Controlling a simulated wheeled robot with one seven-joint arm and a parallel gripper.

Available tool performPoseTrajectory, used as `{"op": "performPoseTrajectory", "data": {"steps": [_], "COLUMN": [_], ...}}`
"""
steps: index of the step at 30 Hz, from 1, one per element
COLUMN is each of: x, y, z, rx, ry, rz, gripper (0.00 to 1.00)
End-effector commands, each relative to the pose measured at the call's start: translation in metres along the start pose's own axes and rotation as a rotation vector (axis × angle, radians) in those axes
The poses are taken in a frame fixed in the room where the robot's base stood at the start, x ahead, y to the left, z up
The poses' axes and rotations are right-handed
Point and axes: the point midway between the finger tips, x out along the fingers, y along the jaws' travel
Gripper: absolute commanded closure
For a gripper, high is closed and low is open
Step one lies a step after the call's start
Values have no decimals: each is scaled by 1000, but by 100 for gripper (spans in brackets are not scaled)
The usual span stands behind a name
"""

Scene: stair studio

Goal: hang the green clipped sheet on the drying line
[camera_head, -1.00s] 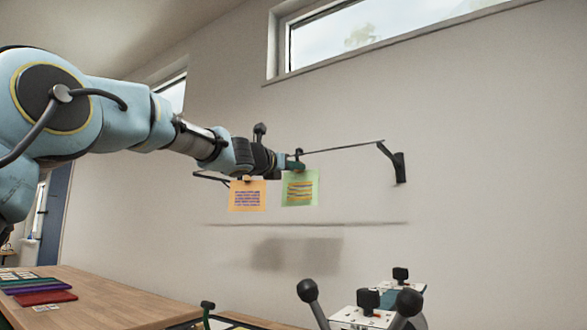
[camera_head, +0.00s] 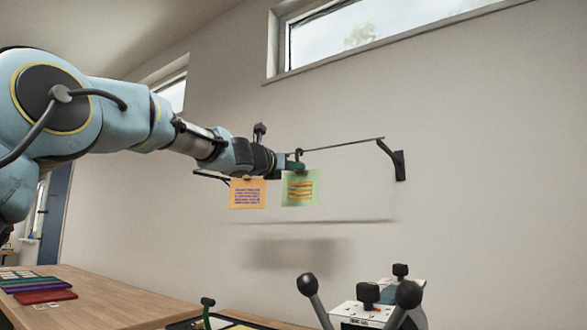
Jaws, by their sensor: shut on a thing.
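The green sheet (camera_head: 299,189) with a yellow and dark striped print hangs upright below the tip of my gripper (camera_head: 290,163). My gripper is shut on it at its top edge, where a dark green clip seems to be; the fingers are small and partly merged with it. The drying line (camera_head: 345,144) is a thin dark line running from behind my gripper to a black wall bracket (camera_head: 399,165) on the right. The clip is at the line in the picture; I cannot tell whether it is hooked over it or in front of it.
An orange sheet (camera_head: 248,194) hangs just left of the green one, below my wrist. A wooden table (camera_head: 110,297) with coloured folders (camera_head: 45,296) is at lower left. A white machine with black knobs (camera_head: 365,314) stands at lower right. The line's right stretch is bare.

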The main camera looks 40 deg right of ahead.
Motion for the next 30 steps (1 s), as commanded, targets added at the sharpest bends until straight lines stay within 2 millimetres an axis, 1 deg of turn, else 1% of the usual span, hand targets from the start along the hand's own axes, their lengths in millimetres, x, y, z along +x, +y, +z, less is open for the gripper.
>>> {"op": "performPoseTrajectory", "data": {"steps": [7, 8, 17, 25, 30], "x": [0, 0, 0, -1, -9], "y": [0, 0, 0, 0, 0], "z": [0, 0, 0, 0, 0], "rx": [0, 0, 0, 0, 0], "ry": [0, 0, 0, 0, -1], "rz": [0, 0, 0, 0, 0], "gripper": [100, 73, 40, 39, 39]}}
